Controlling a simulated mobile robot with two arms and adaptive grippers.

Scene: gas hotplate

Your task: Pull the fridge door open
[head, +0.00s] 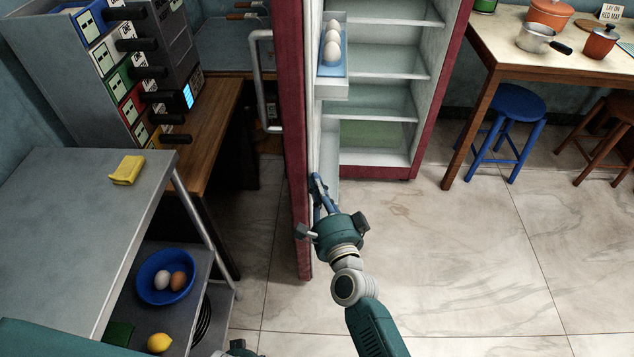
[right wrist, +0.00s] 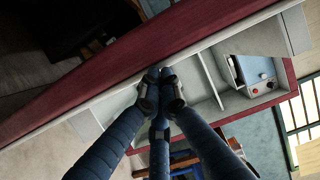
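The fridge door (head: 291,130) stands wide open, seen nearly edge-on, with a dark red outside and a pale inside. Its grey bar handle (head: 258,90) is on the left, outer side. The fridge body (head: 440,85) shows empty pale shelves. My right gripper (head: 318,183) is at the inner side of the door, low near its free edge. In the right wrist view its blue fingers (right wrist: 160,82) come together at the tips with nothing between them, close to the door's edge (right wrist: 130,75). Only a bit of my left gripper (head: 238,348) shows at the bottom edge; its fingers are hidden.
Eggs (head: 332,42) sit in a door rack. A table (head: 487,45) and blue stool (head: 515,105) stand right. The tiled floor right of the door is clear.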

